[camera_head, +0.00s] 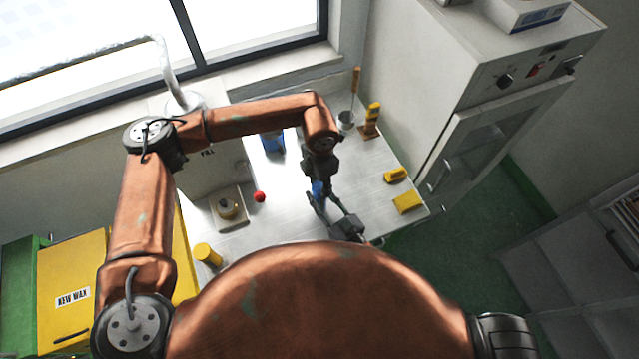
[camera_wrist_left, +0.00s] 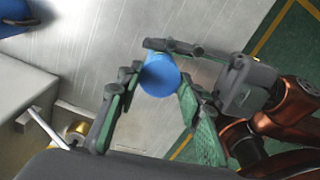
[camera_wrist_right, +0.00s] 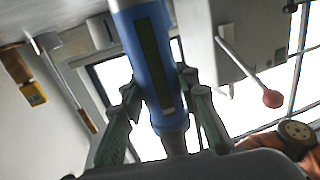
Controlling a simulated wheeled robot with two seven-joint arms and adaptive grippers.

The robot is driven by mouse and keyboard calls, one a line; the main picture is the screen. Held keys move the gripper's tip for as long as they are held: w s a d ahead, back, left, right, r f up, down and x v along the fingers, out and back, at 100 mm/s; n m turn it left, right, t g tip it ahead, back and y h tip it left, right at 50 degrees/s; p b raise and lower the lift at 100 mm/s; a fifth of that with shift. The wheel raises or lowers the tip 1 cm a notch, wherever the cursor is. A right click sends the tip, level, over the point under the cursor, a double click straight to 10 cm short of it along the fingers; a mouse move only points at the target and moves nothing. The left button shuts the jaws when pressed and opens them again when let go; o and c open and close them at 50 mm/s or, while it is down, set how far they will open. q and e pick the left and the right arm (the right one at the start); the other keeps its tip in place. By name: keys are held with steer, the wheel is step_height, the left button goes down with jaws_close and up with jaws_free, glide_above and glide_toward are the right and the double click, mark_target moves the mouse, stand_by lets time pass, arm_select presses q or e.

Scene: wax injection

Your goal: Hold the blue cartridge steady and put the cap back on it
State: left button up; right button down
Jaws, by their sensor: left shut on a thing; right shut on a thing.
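The blue cartridge (camera_wrist_right: 152,62), with a dark window strip and a narrow grey tip, lies between the fingers of my right gripper (camera_wrist_right: 168,112) in the right wrist view. My right gripper (camera_head: 320,203) is shut on it above the table. My left gripper (camera_head: 318,180) comes down from above and is shut on a plain round blue piece (camera_wrist_left: 160,75), apparently the cap. The fingers of my left gripper (camera_wrist_left: 157,92) lie on either side of it. A right finger crosses just behind it. Whether cap and cartridge touch is hidden.
A tall cabinet (camera_head: 480,110) rises on the right. The table's front right edge is close to my right gripper.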

arm_select(q)
steer(key=m, duration=0.6)
steer(key=shift+m, duration=0.3)
steer(key=o, duration=1.3)
steer(key=shift+c, duration=0.2)
steer(key=shift+r, duration=2.25)
steer(key=n, duration=0.1)
steer(key=r+n, duration=0.1)
steer(key=n, duration=0.2)
steer(key=shift+r+n, duration=0.4)
steer(key=n, duration=0.1)
steer(key=r+n, duration=0.1)
steer(key=n, duration=0.2)
steer(key=shift+r, duration=0.3)
